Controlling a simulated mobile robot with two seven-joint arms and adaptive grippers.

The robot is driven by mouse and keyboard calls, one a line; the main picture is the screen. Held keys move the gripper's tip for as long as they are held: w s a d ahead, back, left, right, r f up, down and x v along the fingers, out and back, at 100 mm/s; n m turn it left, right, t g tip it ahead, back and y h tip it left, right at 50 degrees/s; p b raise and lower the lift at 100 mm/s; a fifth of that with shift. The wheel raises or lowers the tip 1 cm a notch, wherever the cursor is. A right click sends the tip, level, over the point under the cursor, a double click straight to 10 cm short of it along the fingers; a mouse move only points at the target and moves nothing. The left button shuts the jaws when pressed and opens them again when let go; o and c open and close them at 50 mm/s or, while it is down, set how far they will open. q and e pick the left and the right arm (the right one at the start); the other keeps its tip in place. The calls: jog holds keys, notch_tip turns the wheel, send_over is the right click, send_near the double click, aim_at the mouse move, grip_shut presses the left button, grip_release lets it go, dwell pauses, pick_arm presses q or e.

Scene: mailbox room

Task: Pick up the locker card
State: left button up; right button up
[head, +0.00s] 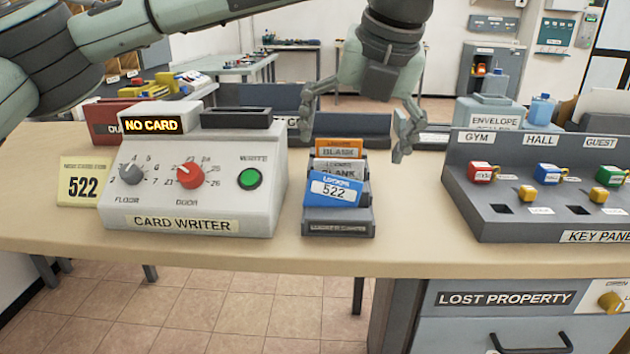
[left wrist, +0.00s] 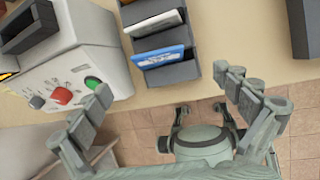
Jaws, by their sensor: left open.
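The blue locker card marked 522 (head: 333,190) stands tilted in the front of a grey card rack (head: 338,228) on the counter. Its blue edge also shows in the left wrist view (left wrist: 162,57). An orange card and a white card, both marked BLANK, stand in the slots behind it. My left gripper (head: 359,122) is open and empty, pointing down above and behind the rack. In the left wrist view its spread fingers (left wrist: 163,82) lie on either side of the blue card in the picture, apart from it.
The card writer (head: 190,180) stands just left of the rack, its display reading NO CARD. A yellow note marked 522 (head: 83,187) is further left. The key panel (head: 535,190) is to the right, with bare counter (head: 415,215) between it and the rack.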

aim_at(337, 177)
pick_arm(q)
jog(key=x, duration=0.2)
jog(key=p+x, duration=0.1)
jog(key=x, duration=0.4)
jog(key=shift+w+a+f+p, duration=0.15)
jog(key=shift+w+p, duration=0.15)
jog(key=shift+w, duration=0.15)
pick_arm(e)
jog(key=f, duration=0.2)
jog(key=s+f, duration=0.1)
jog(key=shift+f, duration=0.4)
pick_arm(q)
jog(key=c, duration=1.1)
